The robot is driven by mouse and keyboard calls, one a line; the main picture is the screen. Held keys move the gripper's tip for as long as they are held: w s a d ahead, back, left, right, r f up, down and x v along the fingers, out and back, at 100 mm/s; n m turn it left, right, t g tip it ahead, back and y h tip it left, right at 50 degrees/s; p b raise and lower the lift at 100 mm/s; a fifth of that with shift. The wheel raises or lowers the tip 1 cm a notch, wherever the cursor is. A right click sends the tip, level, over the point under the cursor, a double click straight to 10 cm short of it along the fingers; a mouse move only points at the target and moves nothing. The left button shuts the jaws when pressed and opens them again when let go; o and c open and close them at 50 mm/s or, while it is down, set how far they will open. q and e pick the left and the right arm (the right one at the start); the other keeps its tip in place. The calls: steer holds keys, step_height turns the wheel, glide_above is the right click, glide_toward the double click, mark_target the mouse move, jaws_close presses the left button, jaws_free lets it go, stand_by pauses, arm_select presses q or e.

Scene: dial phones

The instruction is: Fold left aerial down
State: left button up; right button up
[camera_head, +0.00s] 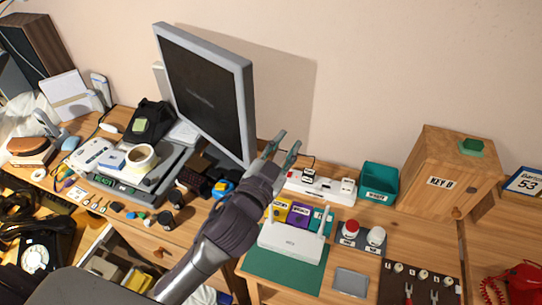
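A white router (291,244) stands on a green mat (285,272) on the wooden table, at the lower middle. Its right aerial (325,226) stands upright at the right end. Its left aerial (270,214) also appears upright, at the left end close to my arm. My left gripper (283,147) is open, its two fingers apart and pointing up and away. It is above and beyond the router in the picture, near the monitor's lower right edge, with nothing between the fingers. My forearm passes just left of the router. My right gripper is not in view.
Coloured blocks (299,214) stand right behind the router. A power strip (320,186) and a teal bin (379,181) are farther back. A monitor (207,93) rises at the left. A red and a white knob (350,229) stand to the right, with a grey pad (350,282) in front.

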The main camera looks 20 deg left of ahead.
arm_select(q)
steer(key=d+r+m+h, duration=0.9)
steer(key=d+r+h, duration=0.1)
steer(key=s+d+m+g+h, duration=0.6)
steer(key=d+m+g+h, duration=0.25)
steer(key=m+g, duration=0.45)
steer(key=m+g+y, duration=0.5)
steer(key=m+y, duration=0.3)
steer(key=y, duration=1.4)
glide_above(271, 207)
steer(key=f, duration=1.8)
steer(key=shift+w+a+f, duration=0.1)
steer(key=shift+w+a, duration=0.1)
steer(key=shift+w, duration=0.1)
step_height(271, 207, down, 9)
steer(key=b, duration=0.6)
steer(key=shift+d, duration=0.1)
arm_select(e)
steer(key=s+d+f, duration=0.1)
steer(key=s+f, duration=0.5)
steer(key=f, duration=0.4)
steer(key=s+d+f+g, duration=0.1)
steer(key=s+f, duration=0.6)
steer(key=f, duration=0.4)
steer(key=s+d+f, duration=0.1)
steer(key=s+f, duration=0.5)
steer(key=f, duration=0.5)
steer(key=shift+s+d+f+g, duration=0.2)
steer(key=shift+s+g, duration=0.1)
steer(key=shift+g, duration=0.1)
